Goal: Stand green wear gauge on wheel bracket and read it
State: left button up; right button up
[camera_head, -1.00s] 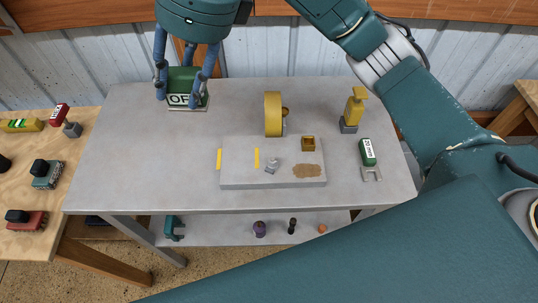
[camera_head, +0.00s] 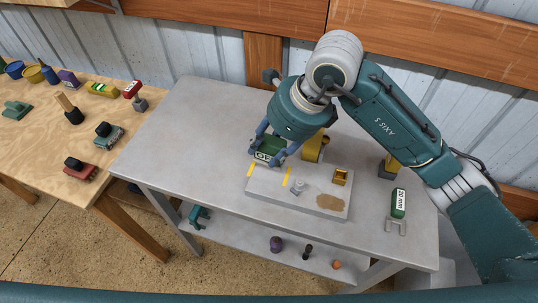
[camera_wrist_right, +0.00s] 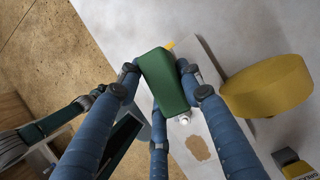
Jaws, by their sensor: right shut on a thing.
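My right gripper (camera_head: 268,150) is shut on a green gauge block (camera_head: 267,147) with a partly hidden white label. It is over the left back part of the grey slab (camera_head: 262,187), left of the yellow wheel (camera_head: 314,148). In the right wrist view the fingers (camera_wrist_right: 158,88) close round the green block (camera_wrist_right: 163,78), with the wheel (camera_wrist_right: 266,86) to its right. I cannot tell whether the block touches the slab. The wheel's bracket is mostly hidden. A second green gauge (camera_head: 398,203), marked 20 mm with a forked metal end, lies at the right. My left gripper is not in view.
The slab bears yellow strips, a small metal piece (camera_head: 297,187), a yellow block (camera_head: 341,176) and a tan patch (camera_head: 330,202). A yellow-topped tool (camera_head: 388,167) stands behind the 20 mm gauge. The grey table (camera_head: 195,135) is clear at left. A wooden table (camera_head: 60,140) holds several tools.

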aim_at(268, 161)
jog(key=shift+f, duration=0.7)
notch_tip(268, 161, down, 3)
jog(key=shift+f+p, duration=0.1)
jog(key=shift+p, duration=0.35)
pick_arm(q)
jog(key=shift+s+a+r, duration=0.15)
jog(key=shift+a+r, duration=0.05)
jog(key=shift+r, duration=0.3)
pick_arm(e)
jog(key=shift+f, duration=0.1)
jog(key=shift+f, duration=0.1)
jog(key=o, duration=0.9)
jog(key=shift+f+b, duration=0.1)
jog(key=shift+b, duration=0.2)
jog(key=o, duration=0.4)
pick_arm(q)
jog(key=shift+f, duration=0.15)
